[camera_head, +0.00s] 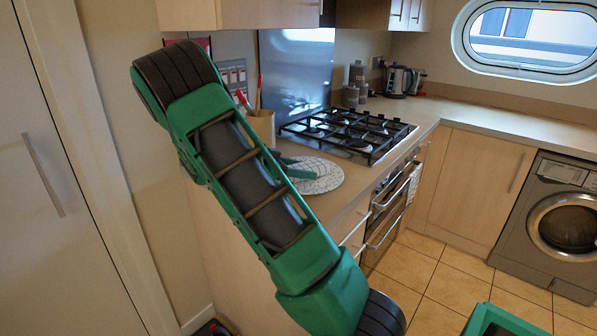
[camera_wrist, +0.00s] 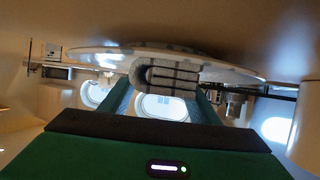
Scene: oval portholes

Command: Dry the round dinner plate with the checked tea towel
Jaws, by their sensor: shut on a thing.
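The round dinner plate (camera_head: 322,183), pale and speckled, lies flat on the counter to the left of the hob. In the wrist view, which looks upside down, it shows nearly edge-on as a thin pale disc (camera_wrist: 95,58). My gripper (camera_head: 293,172) is low over the plate, partly hidden by my arm. In the wrist view, it is shut on the folded checked tea towel (camera_wrist: 172,76), a grey-white pad with dark lines. The towel is right at the plate's surface; I cannot tell how firmly it touches.
A utensil pot (camera_head: 262,127) stands behind the plate, close to my arm. The gas hob (camera_head: 350,130) is to the right. Another light cloth (camera_head: 413,185) hangs at the oven front.

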